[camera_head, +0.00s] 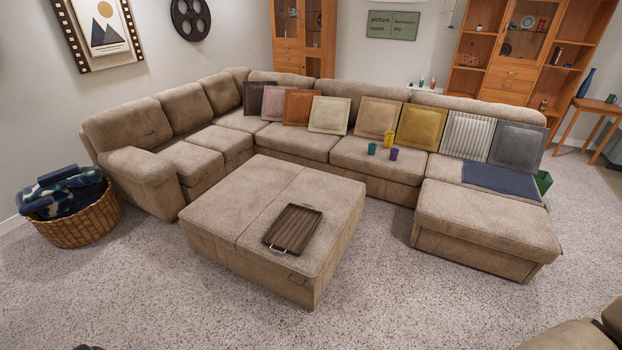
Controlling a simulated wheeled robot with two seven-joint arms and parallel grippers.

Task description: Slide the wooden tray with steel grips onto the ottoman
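A dark brown wooden tray (293,229) with slatted wood and a steel grip at its near end lies flat on the large square beige ottoman (225,205). It rests on the right half of the top, close to the front right edge, and appears empty. The ottoman top has a seam across it and is otherwise bare. Neither of my grippers is in view.
A beige sectional sofa (195,158) with several cushions wraps behind the ottoman. Small cups (388,139) stand on its seat. A wicker basket (85,225) with blankets stands at left. The speckled carpet (400,290) in front is clear.

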